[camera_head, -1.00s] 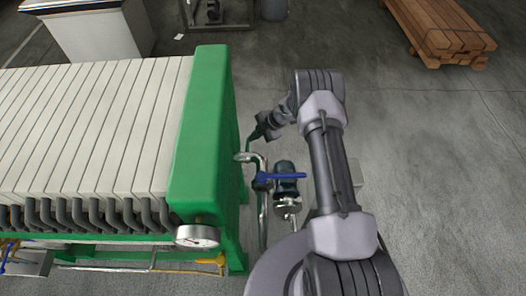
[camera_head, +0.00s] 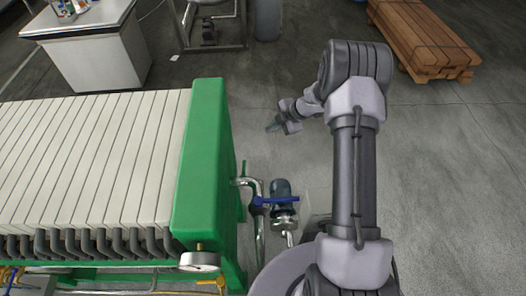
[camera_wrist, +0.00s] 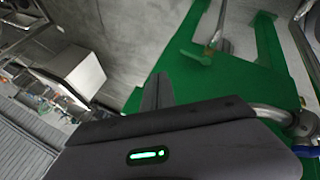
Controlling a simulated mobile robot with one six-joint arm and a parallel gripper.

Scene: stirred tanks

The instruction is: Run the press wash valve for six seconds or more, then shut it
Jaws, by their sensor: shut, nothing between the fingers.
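A blue lever handle (camera_head: 275,199) sits on a bent metal pipe (camera_head: 258,222) beside the green end plate of the filter press (camera_head: 198,160). The lever points to the right, across the upright pipe. I take it to be the wash valve; no label is readable. The blue lever also shows in part at the right edge of the wrist view (camera_wrist: 306,151). My gripper (camera_head: 272,127) is shut and empty, beyond the lever and apart from it, in open air right of the green plate. The fingertips are small and dark in the head view.
A dark blue pump motor (camera_head: 281,188) stands right behind the lever. A round gauge (camera_head: 200,262) is on the press's near corner. A white cabinet (camera_head: 85,45) stands at the back left and stacked timber (camera_head: 425,40) at the back right. Floor to the right is clear.

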